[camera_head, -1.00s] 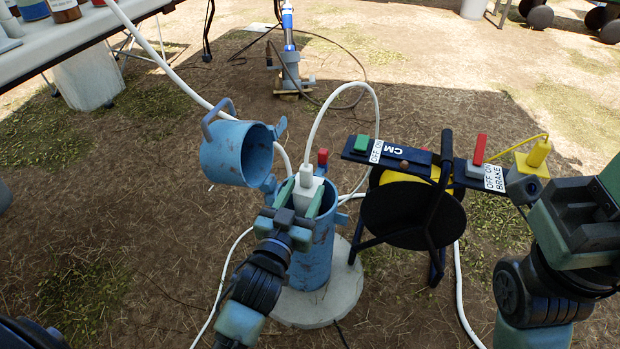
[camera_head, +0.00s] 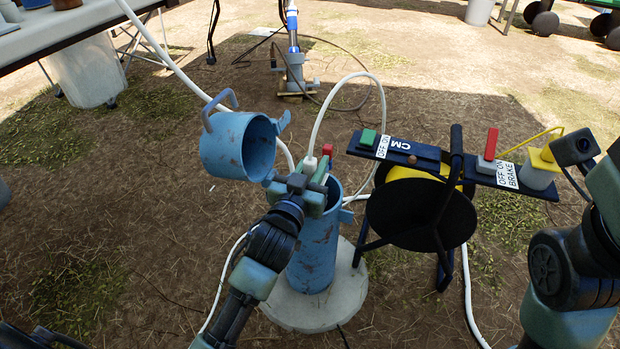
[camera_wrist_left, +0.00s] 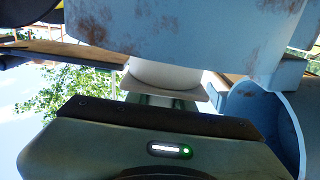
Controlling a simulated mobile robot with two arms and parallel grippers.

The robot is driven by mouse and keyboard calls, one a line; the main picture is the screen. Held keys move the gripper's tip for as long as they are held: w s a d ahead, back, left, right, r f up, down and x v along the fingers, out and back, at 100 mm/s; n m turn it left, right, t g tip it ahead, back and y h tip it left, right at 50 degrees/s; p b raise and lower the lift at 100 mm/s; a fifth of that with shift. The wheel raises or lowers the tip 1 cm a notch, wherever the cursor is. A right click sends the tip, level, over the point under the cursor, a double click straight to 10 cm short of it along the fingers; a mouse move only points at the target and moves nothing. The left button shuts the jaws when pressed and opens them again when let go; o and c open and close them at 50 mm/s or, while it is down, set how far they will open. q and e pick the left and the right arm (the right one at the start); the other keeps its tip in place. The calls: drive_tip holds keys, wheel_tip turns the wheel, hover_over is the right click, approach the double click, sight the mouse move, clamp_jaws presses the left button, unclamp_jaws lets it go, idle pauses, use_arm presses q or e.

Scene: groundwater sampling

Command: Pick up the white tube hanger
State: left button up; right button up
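The white tube hanger (camera_head: 310,162) is at the mouth of the blue well casing (camera_head: 312,258), with a white tube rising from its top. My left gripper (camera_head: 308,180) is at the casing mouth, in front of the hanger, and hides most of it. A green finger shows on its right side; I cannot tell whether the fingers press on the hanger. In the left wrist view, a white rounded part with a squarish plate (camera_wrist_left: 160,76) shows between my gripper body and a rusty blue surface.
The blue casing cap (camera_head: 232,150) hangs open at the left, close to my left gripper. A black reel (camera_head: 420,215) with a switch panel stands just right of the casing. A round concrete base (camera_head: 300,310) surrounds the casing foot. A table (camera_head: 60,40) is upper left.

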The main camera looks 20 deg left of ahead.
use_arm(q)
clamp_jaws()
drive_tip(key=shift+r, duration=0.15)
